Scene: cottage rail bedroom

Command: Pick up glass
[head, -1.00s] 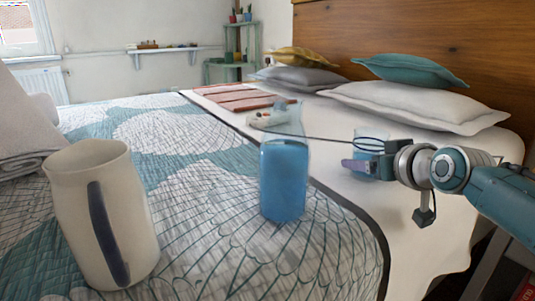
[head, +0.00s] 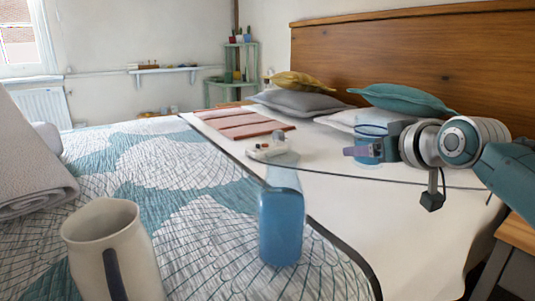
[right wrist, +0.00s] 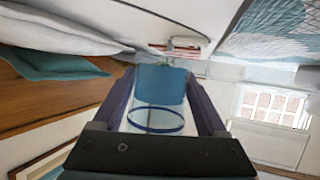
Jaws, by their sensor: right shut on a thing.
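The glass (head: 368,130) is a clear tumbler with a blue tint and a blue rim. In the head view it is at the right, in front of the pillows, and appears to be held above the white sheet. My right gripper (head: 362,151) is shut on it from the right side. In the right wrist view the glass (right wrist: 158,90) sits between the two fingers, its blue rim ring nearer the camera. Part of the glass is hidden by the gripper in the head view. My left gripper is in neither view.
A blue bottle (head: 282,228) and a cream jug (head: 100,225) with a dark handle stand on the patterned quilt. A teal pillow (head: 402,98) and wooden headboard (head: 430,62) are beyond the glass.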

